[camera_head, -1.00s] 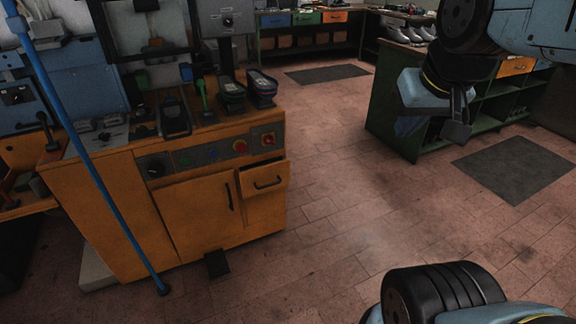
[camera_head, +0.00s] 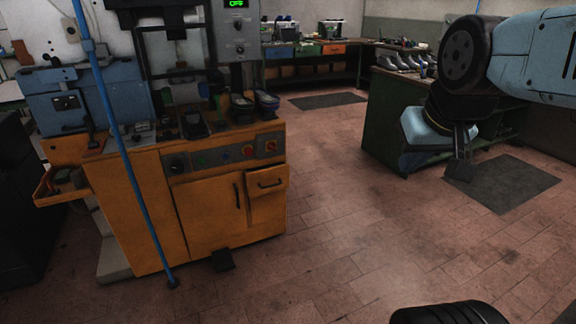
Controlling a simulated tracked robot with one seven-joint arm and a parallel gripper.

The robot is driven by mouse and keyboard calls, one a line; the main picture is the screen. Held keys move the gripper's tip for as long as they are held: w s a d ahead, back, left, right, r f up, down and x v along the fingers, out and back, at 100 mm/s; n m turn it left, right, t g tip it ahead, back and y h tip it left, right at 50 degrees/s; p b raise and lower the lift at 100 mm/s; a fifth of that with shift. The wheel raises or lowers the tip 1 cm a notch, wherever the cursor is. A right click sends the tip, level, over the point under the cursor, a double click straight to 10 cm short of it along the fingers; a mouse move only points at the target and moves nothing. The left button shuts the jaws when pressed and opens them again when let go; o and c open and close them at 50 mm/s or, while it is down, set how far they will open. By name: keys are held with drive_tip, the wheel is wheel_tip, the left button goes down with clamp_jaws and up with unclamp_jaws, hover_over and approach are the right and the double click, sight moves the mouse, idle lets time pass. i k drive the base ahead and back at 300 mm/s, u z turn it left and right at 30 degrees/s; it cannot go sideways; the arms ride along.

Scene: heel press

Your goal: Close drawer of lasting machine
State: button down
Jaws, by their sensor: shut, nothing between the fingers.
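The lasting machine is an orange cabinet (camera_head: 155,215) at the left, with a control panel of knobs and a red button. Its small drawer (camera_head: 269,195), with a dark bar handle (camera_head: 270,184), is at the upper right of the cabinet front. The drawer front appears to stand out slightly from the cabinet; how far is hard to tell. A door with a vertical handle (camera_head: 237,195) is left of it. My gripper (camera_head: 459,168) hangs at the right, shut and empty, pointing down, well apart from the drawer.
A blue pole (camera_head: 125,165) stands in front of the machine's left side. A dark pedal (camera_head: 222,259) lies at its foot. A green bench (camera_head: 385,120) is behind my arm, with a dark mat (camera_head: 505,183) beside it. Open tiled floor lies between the machine and my gripper.

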sight(275, 176)
drive_tip(key=z, duration=0.35)
drive_tip(key=i, duration=1.75)
drive_tip(key=u, duration=0.5)
